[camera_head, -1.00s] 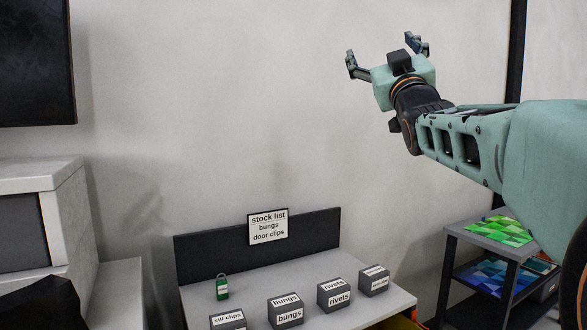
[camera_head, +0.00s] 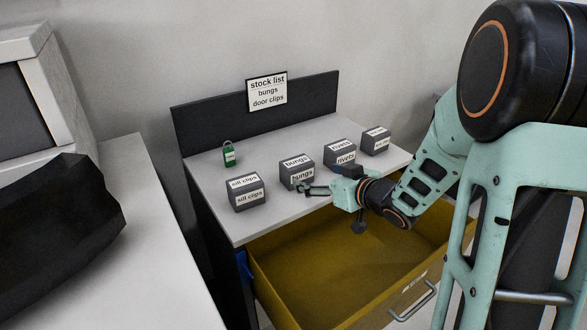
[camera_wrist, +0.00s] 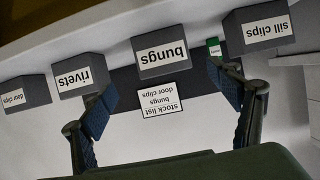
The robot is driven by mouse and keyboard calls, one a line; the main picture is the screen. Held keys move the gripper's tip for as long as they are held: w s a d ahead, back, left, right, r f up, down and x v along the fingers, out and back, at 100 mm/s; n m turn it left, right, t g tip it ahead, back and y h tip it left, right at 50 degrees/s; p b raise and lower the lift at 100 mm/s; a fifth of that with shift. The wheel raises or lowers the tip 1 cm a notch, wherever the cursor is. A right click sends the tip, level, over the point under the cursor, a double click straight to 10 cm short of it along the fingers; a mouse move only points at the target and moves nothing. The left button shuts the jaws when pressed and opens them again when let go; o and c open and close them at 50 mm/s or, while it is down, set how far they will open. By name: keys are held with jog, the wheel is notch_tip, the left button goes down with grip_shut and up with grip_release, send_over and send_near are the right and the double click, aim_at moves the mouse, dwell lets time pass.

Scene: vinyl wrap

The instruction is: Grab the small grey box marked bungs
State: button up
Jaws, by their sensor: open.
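The small grey box marked bungs (camera_head: 294,166) stands on the grey worktop (camera_head: 210,205), between the sill clips box and the rivets box. White labels show on its top and front. My gripper (camera_head: 318,180) is open and empty at the box's front right, with a finger overlapping its lower front in the head view. I cannot tell there whether they touch. In the wrist view, which is upside down, the bungs box (camera_wrist: 160,50) lies ahead between my two spread fingers (camera_wrist: 162,86), apart from them.
The sill clips box (camera_head: 246,192), rivets box (camera_head: 340,150) and door clips box (camera_head: 375,140) stand in the same row. A green padlock (camera_head: 229,155) sits behind. A dark back panel (camera_head: 200,125) carries the stock list (camera_head: 267,91). An open yellow drawer (camera_head: 290,290) juts out below my gripper.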

aim_at(303, 173)
jog(key=x, duration=0.4)
jog(key=shift+w+a+f, duration=0.2)
jog(key=shift+a+f, duration=0.05)
jog(key=shift+f, duration=0.05)
jog(key=shift+r+x, duration=0.1)
jog(key=shift+x, duration=1.4)
jog(key=shift+r+x, duration=0.15)
jog(key=shift+x, duration=1.35)
jog(key=shift+a, duration=0.15)
jog(key=shift+c, duration=0.3)
jog(key=c, duration=1.3)
